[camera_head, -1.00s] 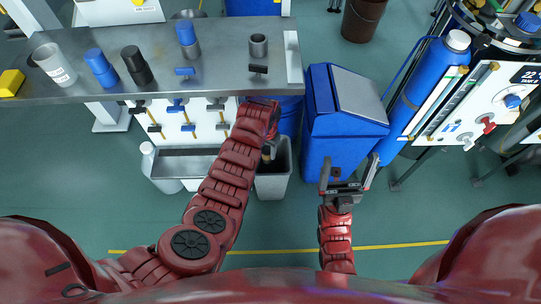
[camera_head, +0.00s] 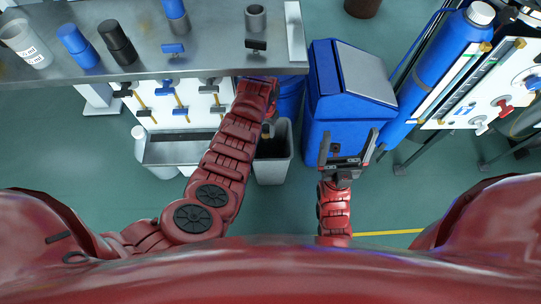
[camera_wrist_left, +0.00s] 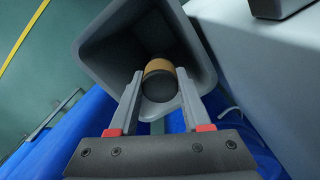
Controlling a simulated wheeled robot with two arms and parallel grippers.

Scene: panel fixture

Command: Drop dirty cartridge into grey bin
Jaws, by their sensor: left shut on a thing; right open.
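The grey bin (camera_head: 274,170) stands on the floor below the table's front edge, left of the blue bin. In the left wrist view the grey bin (camera_wrist_left: 97,52) lies straight ahead with its dark mouth open. My left gripper (camera_wrist_left: 160,85) is shut on the dirty cartridge (camera_wrist_left: 160,72), a cylinder with a brown band and a dark end. The cartridge shows against the bin's opening; I cannot tell how deep it is. In the head view my left arm hides most of the gripper, and a bit of the cartridge (camera_head: 268,131) shows over the bin. My right gripper (camera_head: 348,140) is open and empty.
A blue lidded bin (camera_head: 340,100) stands right of the grey bin, close to my right gripper. The metal table (camera_head: 210,65) holds blue and black cylinders, a cup and a beaker. A tool rack hangs below it. A blue tank (camera_head: 440,70) and panel stand at right.

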